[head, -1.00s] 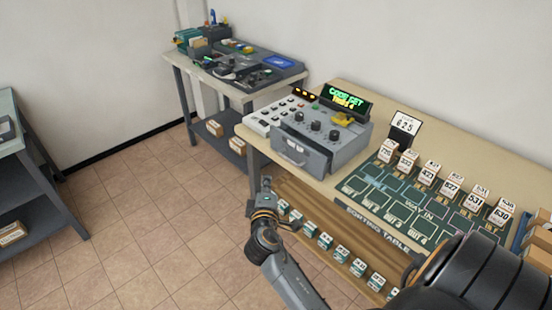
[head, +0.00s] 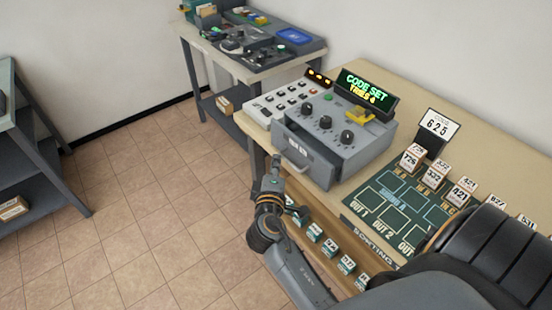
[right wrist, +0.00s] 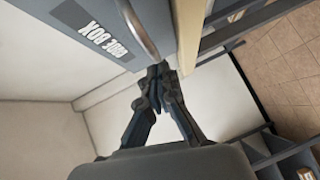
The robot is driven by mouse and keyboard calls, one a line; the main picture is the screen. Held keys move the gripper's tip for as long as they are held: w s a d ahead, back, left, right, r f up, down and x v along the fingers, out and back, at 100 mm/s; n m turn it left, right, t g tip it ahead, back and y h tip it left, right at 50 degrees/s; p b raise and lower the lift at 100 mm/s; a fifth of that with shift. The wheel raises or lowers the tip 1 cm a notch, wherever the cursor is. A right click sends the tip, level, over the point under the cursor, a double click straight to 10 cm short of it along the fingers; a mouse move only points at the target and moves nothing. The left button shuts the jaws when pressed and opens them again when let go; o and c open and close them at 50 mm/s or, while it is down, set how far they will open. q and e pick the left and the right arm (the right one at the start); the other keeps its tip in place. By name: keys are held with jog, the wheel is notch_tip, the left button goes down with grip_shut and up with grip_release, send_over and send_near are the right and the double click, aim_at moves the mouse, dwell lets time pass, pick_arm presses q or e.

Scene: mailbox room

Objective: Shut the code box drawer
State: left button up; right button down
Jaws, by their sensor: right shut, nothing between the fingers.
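The grey code box (head: 350,140) stands on the table, with knobs on top and a lit "CODE SET" display (head: 367,90). Its drawer (head: 311,163) faces the near left side; its front seems to stand out from the body, though by how much is hard to tell. The curved handle (head: 295,163) is on that front. In the right wrist view the drawer front (right wrist: 105,25) with the "CODE BOX" label and the handle (right wrist: 140,30) are close up. My right gripper (head: 276,162) is shut and empty, just in front of the handle; it also shows in the wrist view (right wrist: 158,70). My left gripper is out of view.
A white button panel (head: 283,99) lies left of the box. A shelf with small boxes (head: 330,248) is below. Floor (head: 150,220) at left is clear.

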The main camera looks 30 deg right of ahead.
aim_at(289, 149)
jog(key=d, duration=0.2)
jog(key=d+p, duration=0.1)
jog(key=d, duration=0.1)
jog(key=shift+w+d+r, duration=0.1)
jog(key=shift+w+d, duration=0.1)
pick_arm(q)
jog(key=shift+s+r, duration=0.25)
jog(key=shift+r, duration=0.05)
pick_arm(e)
jog(key=shift+r, duration=0.1)
